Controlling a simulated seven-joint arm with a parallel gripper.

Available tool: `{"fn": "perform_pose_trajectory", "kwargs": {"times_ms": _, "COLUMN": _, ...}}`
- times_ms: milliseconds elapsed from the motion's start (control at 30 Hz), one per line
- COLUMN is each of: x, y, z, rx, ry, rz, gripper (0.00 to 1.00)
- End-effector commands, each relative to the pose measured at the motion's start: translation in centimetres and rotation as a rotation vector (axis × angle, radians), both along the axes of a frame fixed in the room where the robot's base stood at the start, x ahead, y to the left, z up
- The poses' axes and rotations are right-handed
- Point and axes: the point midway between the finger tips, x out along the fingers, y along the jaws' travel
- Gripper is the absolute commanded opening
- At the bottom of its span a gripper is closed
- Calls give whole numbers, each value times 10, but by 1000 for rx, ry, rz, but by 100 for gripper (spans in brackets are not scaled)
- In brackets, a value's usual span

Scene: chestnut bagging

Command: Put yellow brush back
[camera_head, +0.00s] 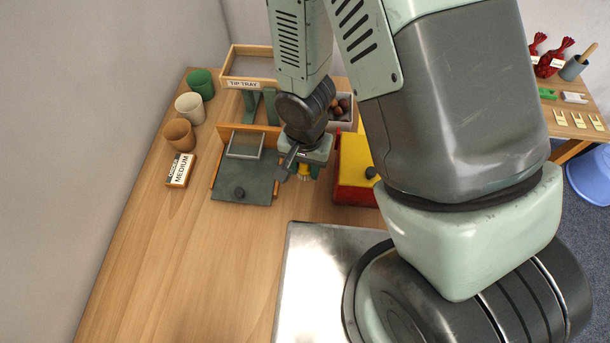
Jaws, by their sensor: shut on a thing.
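My gripper (302,166) points down between the dark green panel and the red and yellow box. It is shut on the yellow brush (304,173). Only a small yellow part of the brush shows at the fingers, with something dark green or black around its lower end. The rest is hidden by my gripper. I cannot tell whether the brush touches the table.
The red box with a yellow top (353,152) stands close right of my gripper. A dark green panel (243,191) with a knob lies left. Cups (190,107), a size sign (181,171) and a tip tray (233,68) stand farther left and back. Bare wood (190,250) lies front left.

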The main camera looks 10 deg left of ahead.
Motion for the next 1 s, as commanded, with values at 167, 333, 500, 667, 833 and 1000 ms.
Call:
{"fn": "perform_pose_trajectory", "kwargs": {"times_ms": 167, "x": 0, "y": 0, "z": -16, "rx": -2, "ry": 1, "rz": 1, "gripper": 7}}
{"fn": "perform_pose_trajectory", "kwargs": {"times_ms": 333, "x": 0, "y": 0, "z": -41, "rx": -2, "ry": 1, "rz": 1, "gripper": 7}}
{"fn": "perform_pose_trajectory", "kwargs": {"times_ms": 500, "x": 1, "y": 0, "z": -48, "rx": 1, "ry": -1, "rz": 1, "gripper": 7}}
{"fn": "perform_pose_trajectory", "kwargs": {"times_ms": 667, "x": 1, "y": 0, "z": -48, "rx": 1, "ry": -1, "rz": 0, "gripper": 7}}
{"fn": "perform_pose_trajectory", "kwargs": {"times_ms": 833, "x": 1, "y": 0, "z": -51, "rx": 0, "ry": -1, "rz": -1, "gripper": 40}}
{"fn": "perform_pose_trajectory", "kwargs": {"times_ms": 1000, "x": 1, "y": 0, "z": -50, "rx": 1, "ry": -1, "rz": -1, "gripper": 63}}
